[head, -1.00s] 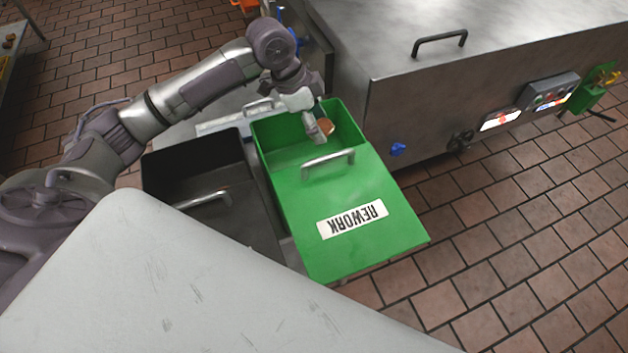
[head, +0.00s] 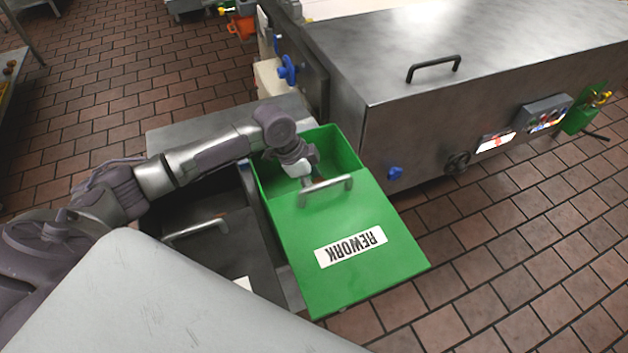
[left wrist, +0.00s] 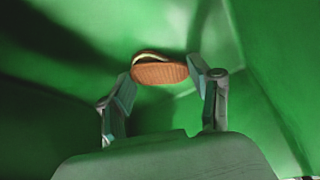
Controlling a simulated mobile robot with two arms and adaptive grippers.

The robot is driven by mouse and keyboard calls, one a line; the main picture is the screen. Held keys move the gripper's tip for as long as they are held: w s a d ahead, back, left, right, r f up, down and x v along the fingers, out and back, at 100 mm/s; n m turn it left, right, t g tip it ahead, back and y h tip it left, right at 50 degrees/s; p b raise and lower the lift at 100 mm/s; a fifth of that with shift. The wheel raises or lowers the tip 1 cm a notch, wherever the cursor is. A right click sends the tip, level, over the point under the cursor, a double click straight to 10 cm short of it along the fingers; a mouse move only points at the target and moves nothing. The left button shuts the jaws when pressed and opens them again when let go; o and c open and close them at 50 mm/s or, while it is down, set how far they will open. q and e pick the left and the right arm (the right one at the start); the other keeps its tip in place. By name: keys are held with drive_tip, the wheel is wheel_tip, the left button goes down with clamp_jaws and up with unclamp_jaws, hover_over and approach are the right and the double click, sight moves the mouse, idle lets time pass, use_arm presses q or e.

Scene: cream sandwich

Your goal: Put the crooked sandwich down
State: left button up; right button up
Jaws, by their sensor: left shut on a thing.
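In the left wrist view the sandwich (left wrist: 160,73) is a round brown biscuit with a pale cream edge, tilted between the fingertips. My left gripper (left wrist: 160,78) is shut on it, with green bin walls all around. In the head view my left gripper (head: 306,178) reaches down into the open end of the green bin (head: 345,150) labelled REWORK, behind the lid handle. The sandwich is hidden there by the gripper and the lid. I cannot tell how far it is from the bin floor. My right gripper is not in view.
A steel machine (head: 440,130) stands to the right. A pale surface (head: 150,310) fills the front left.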

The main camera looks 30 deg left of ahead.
use_arm(q)
drive_tip(key=o, duration=0.8)
drive_tip(key=p+v, duration=1.1)
drive_tip(key=v, duration=0.1)
